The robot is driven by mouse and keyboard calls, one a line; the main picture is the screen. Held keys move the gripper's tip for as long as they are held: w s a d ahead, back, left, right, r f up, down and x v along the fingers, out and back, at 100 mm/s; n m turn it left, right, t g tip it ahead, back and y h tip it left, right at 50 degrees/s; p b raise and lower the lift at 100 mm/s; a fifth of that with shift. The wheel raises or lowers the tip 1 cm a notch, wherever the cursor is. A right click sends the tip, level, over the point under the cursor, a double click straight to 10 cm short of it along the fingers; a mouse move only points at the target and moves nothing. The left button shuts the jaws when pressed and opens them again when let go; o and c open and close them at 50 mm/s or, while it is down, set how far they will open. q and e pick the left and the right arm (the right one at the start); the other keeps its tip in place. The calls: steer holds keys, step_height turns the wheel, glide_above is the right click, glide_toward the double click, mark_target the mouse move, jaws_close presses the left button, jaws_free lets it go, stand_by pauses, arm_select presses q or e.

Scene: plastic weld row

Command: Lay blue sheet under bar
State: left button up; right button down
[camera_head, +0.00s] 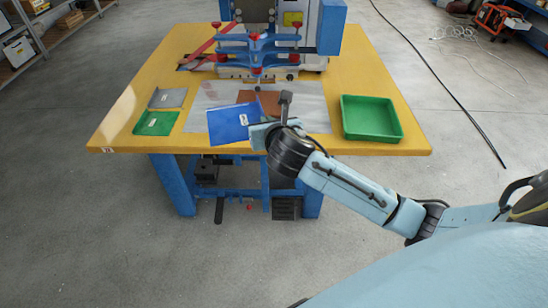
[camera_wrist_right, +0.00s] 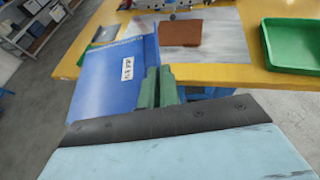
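The blue sheet (camera_head: 228,122), with a small white label, is at the front middle of the table, its near edge by the table's front edge. It also shows in the wrist view (camera_wrist_right: 112,78). My right gripper (camera_head: 262,130) is at its right edge; in the wrist view its green fingers (camera_wrist_right: 158,86) are close together on that edge. Whether the sheet touches the table is hard to tell. The bar (camera_head: 258,74) of the blue press is farther back, beyond a brown patch (camera_head: 262,101) on the grey mat (camera_head: 312,104). My left gripper is out of view.
A green sheet (camera_head: 155,123) and a grey sheet (camera_head: 168,98) lie on the left of the yellow table (camera_head: 120,125). A green tray (camera_head: 372,134) stands on the right. The press with red knobs (camera_head: 254,37) stands at the back.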

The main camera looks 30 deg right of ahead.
steer(key=w+d+f+m+g+h+b, duration=0.1)
steer(key=w+d+f+m+h, duration=0.15)
steer(key=f, duration=0.75)
steer(key=w+d+f+m+h+b, duration=0.15)
steer(key=d+f, duration=0.25)
steer(key=f, duration=0.6)
steer(key=s+a+n+p, duration=0.1)
steer(key=s+a+p, duration=0.1)
steer(key=s+a, duration=0.4)
steer(key=shift+s+a+y, duration=0.2)
steer(key=shift+s+y, duration=0.1)
steer(key=shift+s, duration=1.9)
